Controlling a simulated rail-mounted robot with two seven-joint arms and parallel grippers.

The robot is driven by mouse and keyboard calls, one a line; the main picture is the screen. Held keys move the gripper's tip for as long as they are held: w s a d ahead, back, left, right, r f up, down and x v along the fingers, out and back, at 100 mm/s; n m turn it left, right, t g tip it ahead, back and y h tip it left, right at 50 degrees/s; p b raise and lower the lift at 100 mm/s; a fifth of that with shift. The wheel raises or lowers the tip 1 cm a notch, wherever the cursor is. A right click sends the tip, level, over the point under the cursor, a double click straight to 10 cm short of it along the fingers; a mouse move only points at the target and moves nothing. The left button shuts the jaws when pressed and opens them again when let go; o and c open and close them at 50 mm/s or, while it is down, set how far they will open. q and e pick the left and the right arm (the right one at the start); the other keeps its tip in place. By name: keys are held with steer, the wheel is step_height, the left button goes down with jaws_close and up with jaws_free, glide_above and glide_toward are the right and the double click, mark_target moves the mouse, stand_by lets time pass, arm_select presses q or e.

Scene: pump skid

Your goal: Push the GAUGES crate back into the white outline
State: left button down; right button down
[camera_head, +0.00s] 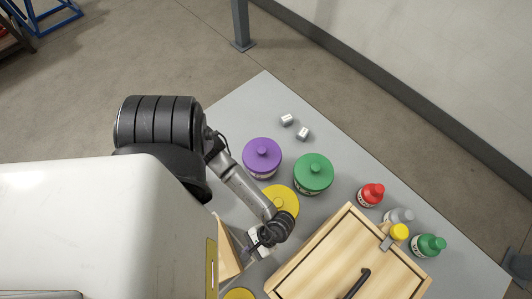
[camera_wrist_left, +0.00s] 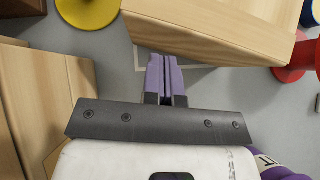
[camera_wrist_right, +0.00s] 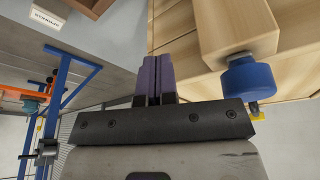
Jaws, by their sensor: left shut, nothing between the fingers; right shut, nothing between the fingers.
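A wooden crate with a dark inlaid line and a black handle (camera_head: 330,255) stands on the table at lower right in the head view. No GAUGES label is readable, so I cannot tell if it is that crate. In the left wrist view a wooden crate (camera_wrist_left: 215,25) lies just ahead of my left gripper (camera_wrist_left: 161,62), which is shut and empty. A pale line (camera_wrist_left: 141,58) on the table, possibly part of the outline, shows beside the fingers. My right gripper (camera_wrist_right: 156,62) is shut and empty beside light wooden boxes; it is out of the head view.
Two small metal blocks (camera_head: 295,126) lie farther back. A blue knob (camera_wrist_right: 249,78) is close to my right gripper.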

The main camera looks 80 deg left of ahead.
mark_target(234, 260)
arm_select(q)
steer(key=shift+s+d, duration=0.3)
steer(key=shift+s, duration=0.3)
steer(key=shift+s+d, duration=0.3)
steer(key=shift+s, duration=0.25)
steer(key=shift+s+d, duration=0.35)
steer(key=shift+s, duration=0.55)
